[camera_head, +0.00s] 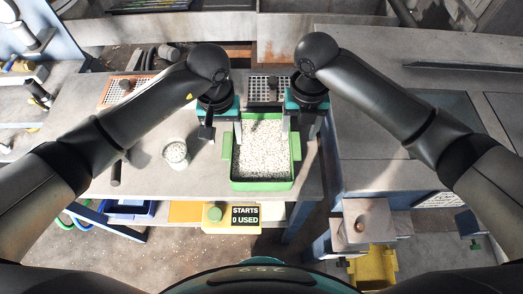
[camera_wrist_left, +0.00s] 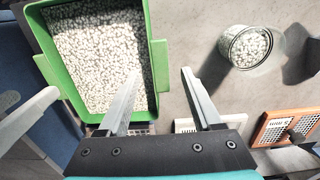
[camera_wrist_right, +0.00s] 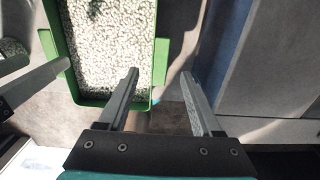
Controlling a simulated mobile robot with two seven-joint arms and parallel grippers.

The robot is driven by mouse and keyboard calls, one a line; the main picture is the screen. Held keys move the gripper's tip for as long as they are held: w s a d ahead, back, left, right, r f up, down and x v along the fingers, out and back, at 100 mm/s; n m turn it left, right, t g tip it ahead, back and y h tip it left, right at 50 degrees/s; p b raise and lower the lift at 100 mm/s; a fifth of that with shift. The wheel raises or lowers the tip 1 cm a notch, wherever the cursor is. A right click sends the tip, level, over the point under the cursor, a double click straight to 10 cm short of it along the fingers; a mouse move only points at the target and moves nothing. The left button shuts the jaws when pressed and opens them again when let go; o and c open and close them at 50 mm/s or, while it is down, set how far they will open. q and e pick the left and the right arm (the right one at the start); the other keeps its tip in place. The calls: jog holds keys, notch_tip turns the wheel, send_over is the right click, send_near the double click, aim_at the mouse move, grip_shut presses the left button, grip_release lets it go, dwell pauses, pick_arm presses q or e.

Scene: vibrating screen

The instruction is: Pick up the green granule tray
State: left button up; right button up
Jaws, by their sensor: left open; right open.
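The green granule tray (camera_head: 262,186) is full of white speckled granules and rests on the grey bench, with a tab handle on each side. My left gripper (camera_head: 226,134) is open at the tray's left side. In the left wrist view, its fingers (camera_wrist_left: 160,72) appear either side of the green tab (camera_wrist_left: 159,80), one over the granules and one outside. My right gripper (camera_head: 296,130) is open at the tray's right side. In the right wrist view, its fingers (camera_wrist_right: 160,74) appear either side of the tray's wall (camera_wrist_right: 160,62). I cannot tell whether either gripper touches the tray.
A clear cup of granules (camera_head: 175,153) stands left of the tray. A yellow box marked "STARTS 0 USED" (camera_head: 231,217) is below the bench's front edge. A yellow bin (camera_head: 373,266) stands lower right.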

aim_at(227, 145)
pick_arm(q)
jog(key=shift+f, duration=2.55)
pick_arm(e)
jog(key=shift+f, duration=2.55)
pick_arm(q)
jog(key=shift+c, duration=0.3)
pick_arm(e)
jog(key=shift+c, duration=0.3)
pick_arm(q)
grip_shut()
pick_arm(e)
grip_shut()
pick_arm(q)
jog(key=shift+r, duration=0.1)
pick_arm(e)
jog(key=shift+r, duration=0.1)
